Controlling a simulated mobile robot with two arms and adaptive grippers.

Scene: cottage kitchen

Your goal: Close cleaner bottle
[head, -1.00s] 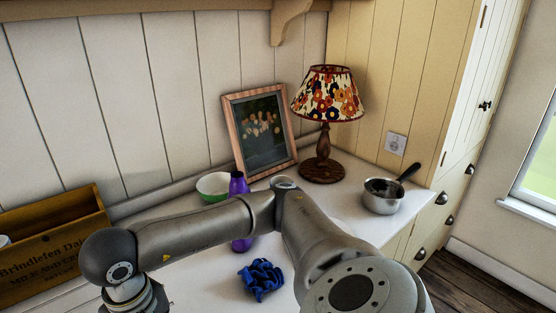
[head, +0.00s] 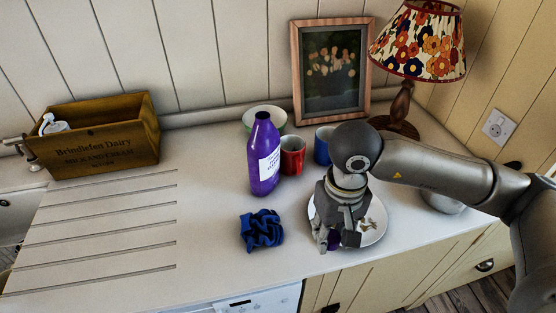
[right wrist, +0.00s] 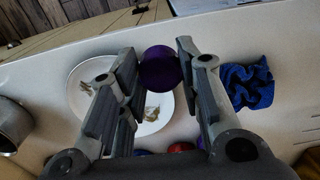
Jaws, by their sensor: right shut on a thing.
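The cleaner bottle (head: 264,158) is purple with a white label and stands upright on the counter. Its neck shows no cap. My right gripper (head: 335,236) points down over the white plate, to the right of and nearer than the bottle. It is shut on a round purple cap (head: 333,241), held between the fingertips; the cap also shows in the right wrist view (right wrist: 160,68). The gripper and the bottle are apart. The fingers partly hide the cap in the head view. My left gripper is in neither view.
A blue cloth (head: 262,230) lies in front of the bottle. A red mug (head: 292,155), a blue mug (head: 322,147) and a green bowl (head: 279,121) stand close behind. The white plate (head: 376,224) holds scraps. A wooden crate (head: 105,143) stands left; the ribbed drainer between is clear.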

